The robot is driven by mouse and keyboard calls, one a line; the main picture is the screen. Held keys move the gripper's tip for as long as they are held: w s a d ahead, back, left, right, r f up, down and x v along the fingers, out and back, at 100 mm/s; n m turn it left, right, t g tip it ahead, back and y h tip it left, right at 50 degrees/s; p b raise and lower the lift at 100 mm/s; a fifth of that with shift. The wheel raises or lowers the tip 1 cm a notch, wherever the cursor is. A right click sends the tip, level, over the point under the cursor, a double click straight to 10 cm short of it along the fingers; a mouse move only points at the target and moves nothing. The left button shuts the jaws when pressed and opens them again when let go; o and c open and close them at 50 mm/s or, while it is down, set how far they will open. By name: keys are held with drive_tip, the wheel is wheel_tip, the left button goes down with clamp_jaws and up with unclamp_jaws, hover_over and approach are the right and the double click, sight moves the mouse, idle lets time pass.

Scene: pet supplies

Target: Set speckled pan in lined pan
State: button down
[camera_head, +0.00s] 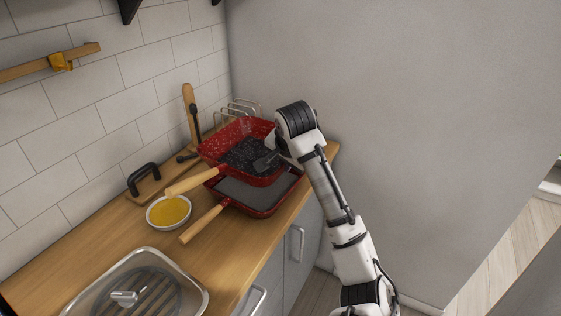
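The speckled pan (243,150) is red outside, with a dark speckled inside and a pale wooden handle (192,181) pointing to the lower left. It is tilted and overlaps the back of the lined pan from this view; whether they touch is hard to tell. The lined pan (262,207) is red with a flat grey lining and a wooden handle, and sits on the counter. My gripper (266,161) is at the right wall of the speckled pan. One dark finger shows inside the pan; the other is hidden behind the wall. It appears shut on that wall.
A bowl of yellow contents (168,212) stands close left of the pan handles. A metal sink (139,287) is at the front of the wooden counter (98,239). A board with a black handle (144,179) and a wire rack (240,109) stand near the tiled wall.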

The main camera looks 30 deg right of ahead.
drive_tip(key=shift+s+d+f+b, duration=0.1)
drive_tip(key=shift+f+b, duration=0.25)
drive_tip(key=shift+f, duration=0.25)
wheel_tip(320, 180, down, 6)
drive_tip(key=b, duration=0.4)
drive_tip(key=shift+r+b, duration=0.1)
drive_tip(key=shift+b, duration=0.3)
drive_tip(key=shift+f, duration=0.45)
drive_tip(key=shift+f, duration=0.1)
drive_tip(key=shift+s+a+f, duration=0.2)
drive_tip(key=shift+a+f, duration=0.05)
drive_tip(key=shift+f, duration=0.05)
